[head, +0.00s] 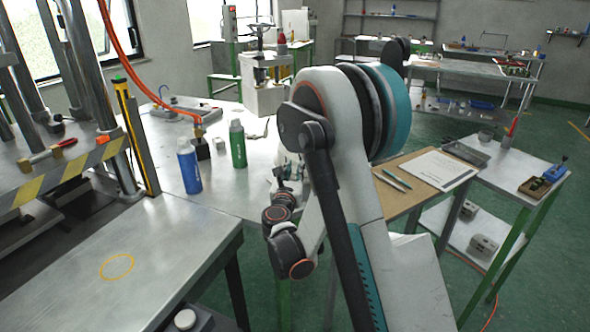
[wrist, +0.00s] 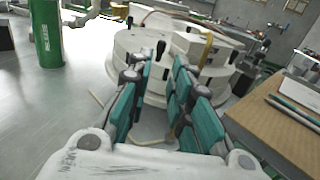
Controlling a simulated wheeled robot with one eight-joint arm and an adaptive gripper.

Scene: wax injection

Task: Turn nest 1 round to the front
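In the wrist view a round white stacked fixture (wrist: 130,42) stands ahead of my gripper. It carries white blocks, small black upright handles and a yellow strip. No number can be read, so I cannot tell which part is nest 1. My gripper (wrist: 162,68) has teal-padded fingers, spread with a gap between them. One black handle (wrist: 160,48) shows in line with the gap, seemingly beyond the tips; contact cannot be told. In the head view my arm covers most of the fixture and my gripper.
A green bottle (head: 238,145) and a blue bottle (head: 189,166) stand on the metal table; the green one is left of my gripper in the wrist view (wrist: 46,35). A brown board (head: 408,200) with paper and pens lies at right. The front-left tabletop (head: 165,250) is clear.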

